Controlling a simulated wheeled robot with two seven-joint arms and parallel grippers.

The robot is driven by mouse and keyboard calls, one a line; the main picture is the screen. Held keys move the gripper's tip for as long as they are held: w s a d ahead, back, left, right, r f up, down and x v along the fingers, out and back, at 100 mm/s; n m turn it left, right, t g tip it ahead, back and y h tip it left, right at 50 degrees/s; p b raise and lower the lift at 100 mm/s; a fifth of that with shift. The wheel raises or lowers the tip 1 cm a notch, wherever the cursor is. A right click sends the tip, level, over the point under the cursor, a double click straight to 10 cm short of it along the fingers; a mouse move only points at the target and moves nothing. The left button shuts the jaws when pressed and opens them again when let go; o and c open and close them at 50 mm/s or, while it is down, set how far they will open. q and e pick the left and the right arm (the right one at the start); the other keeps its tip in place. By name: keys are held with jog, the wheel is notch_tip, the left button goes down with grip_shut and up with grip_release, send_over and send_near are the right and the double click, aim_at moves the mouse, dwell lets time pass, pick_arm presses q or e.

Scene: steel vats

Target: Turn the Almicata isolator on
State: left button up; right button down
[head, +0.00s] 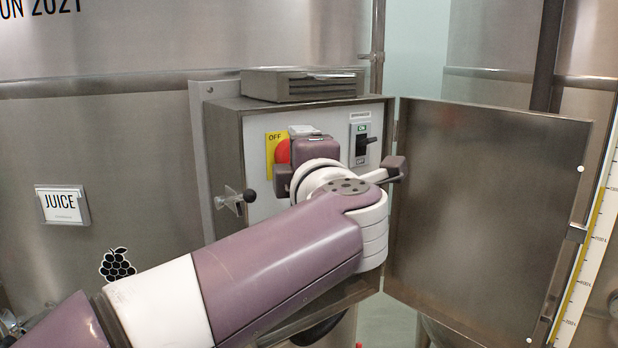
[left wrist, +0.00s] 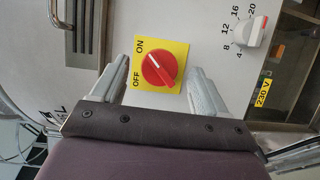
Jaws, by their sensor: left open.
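A red rotary knob (left wrist: 160,70) on a yellow plate (left wrist: 142,83) marked ON and OFF fills the middle of the left wrist view. Its white mark points toward ON. My left gripper (left wrist: 163,82) is open, with one finger on each side of the knob; I cannot tell if they touch it. In the head view, the knob (head: 283,152) and yellow plate (head: 270,146) are partly hidden behind my left gripper (head: 335,168), which is in front of the open box. I cannot read a name Almicata. My right gripper is not in view.
A black switch (head: 362,146) under a green window is to the right on the panel. A white numbered dial (left wrist: 250,31) and a 230 V label (left wrist: 263,92) show in the wrist view. The box door (head: 485,200) stands open at right. A latch handle (head: 238,198) sticks out at left.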

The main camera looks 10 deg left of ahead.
pick_arm(q)
jog(key=b+v, duration=0.4)
jog(key=v, duration=0.7)
jog(key=shift+b, duration=0.4)
jog(key=shift+f, duration=0.1)
